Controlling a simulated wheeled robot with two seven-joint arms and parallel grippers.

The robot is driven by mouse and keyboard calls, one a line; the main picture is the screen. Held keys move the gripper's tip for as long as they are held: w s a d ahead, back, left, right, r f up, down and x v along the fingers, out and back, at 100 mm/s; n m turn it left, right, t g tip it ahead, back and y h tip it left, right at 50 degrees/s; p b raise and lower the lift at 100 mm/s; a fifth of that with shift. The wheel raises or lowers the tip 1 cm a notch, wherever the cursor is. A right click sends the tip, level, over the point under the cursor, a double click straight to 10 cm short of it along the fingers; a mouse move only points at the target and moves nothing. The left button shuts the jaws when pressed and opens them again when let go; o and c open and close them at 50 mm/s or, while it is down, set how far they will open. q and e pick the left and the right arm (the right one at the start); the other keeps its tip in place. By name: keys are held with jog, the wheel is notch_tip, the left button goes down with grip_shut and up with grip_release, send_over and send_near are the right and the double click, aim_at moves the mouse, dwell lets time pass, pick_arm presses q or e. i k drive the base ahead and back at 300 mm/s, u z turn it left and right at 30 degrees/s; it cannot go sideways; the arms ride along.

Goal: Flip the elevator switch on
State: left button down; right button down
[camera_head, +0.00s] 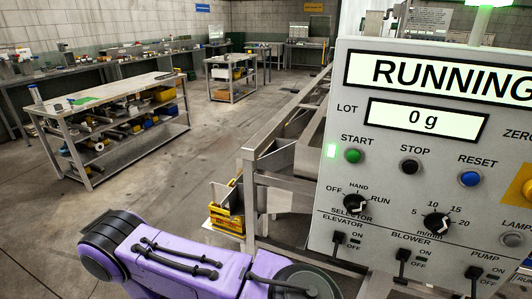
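The elevator switch (338,239) is a small black toggle at the lower left of the grey control panel (345,110), under the ELEVATOR label. ON is printed above OFF to its right. Neither gripper shows in the view.
The panel display (440,78) reads RUNNING, and the lot display (425,118) reads 0 g. Start (353,156), stop (409,166) and reset (471,178) buttons and dials sit above the switches. A metal frame (262,150) stands left of the panel. Workbenches (105,90) stand farther left; floor between is clear.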

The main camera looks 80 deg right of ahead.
aim_at(334, 261)
jog(key=i, duration=0.75)
jog(key=z, duration=4.3)
jog(key=i, duration=0.3)
jog(key=u, duration=0.05)
